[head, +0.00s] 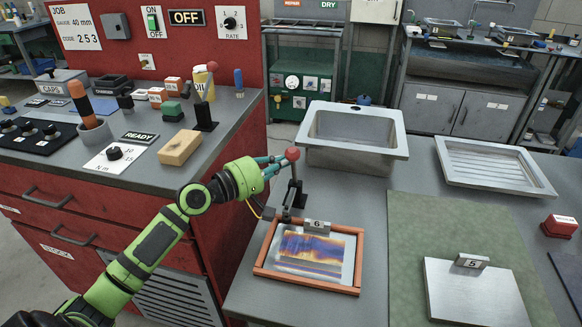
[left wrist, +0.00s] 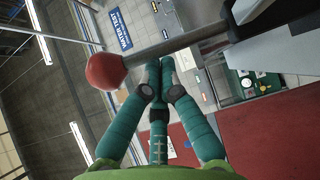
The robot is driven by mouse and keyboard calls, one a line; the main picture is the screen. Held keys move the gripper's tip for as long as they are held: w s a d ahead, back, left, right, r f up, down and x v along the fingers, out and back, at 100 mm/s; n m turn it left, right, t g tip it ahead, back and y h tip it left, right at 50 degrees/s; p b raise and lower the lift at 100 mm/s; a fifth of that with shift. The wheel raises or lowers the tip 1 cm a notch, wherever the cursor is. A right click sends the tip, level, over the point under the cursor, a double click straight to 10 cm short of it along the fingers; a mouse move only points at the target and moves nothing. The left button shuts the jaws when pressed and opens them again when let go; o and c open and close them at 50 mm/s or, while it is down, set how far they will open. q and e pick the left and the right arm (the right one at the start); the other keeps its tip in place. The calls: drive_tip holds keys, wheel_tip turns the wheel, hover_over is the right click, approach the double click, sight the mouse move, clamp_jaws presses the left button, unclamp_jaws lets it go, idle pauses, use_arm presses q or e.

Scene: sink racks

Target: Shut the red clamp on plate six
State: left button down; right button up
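Plate six (head: 312,262), with a blue and orange streaked surface in an orange-brown frame, lies on the grey bench, its "6" tag (head: 317,225) at the back edge. The red clamp has a red ball knob (head: 292,153) on a dark upright lever (head: 296,190) behind the plate's left corner. My left gripper (head: 280,159) is at the knob. In the left wrist view the knob (left wrist: 105,70) lies left of the teal fingers (left wrist: 158,75), and the lever crosses by their tips. The fingers are together with nothing between them. Contact is unclear. My right gripper is not in view.
A metal sink (head: 352,135) and a ribbed drain tray (head: 495,165) stand behind. Plate five (head: 475,295) lies on a green mat (head: 430,225) to the right. A red cabinet (head: 100,205) with a wooden block (head: 180,147) on top stands left.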

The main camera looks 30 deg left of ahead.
use_arm(q)
drive_tip(key=shift+s+t+b, duration=0.1)
drive_tip(key=shift+t+b, duration=0.2)
drive_tip(key=shift+b, duration=0.05)
idle(0.3)
drive_tip(key=v, duration=0.7)
drive_tip(key=shift+s+a, duration=0.15)
drive_tip(key=shift+s, duration=0.1)
idle(0.5)
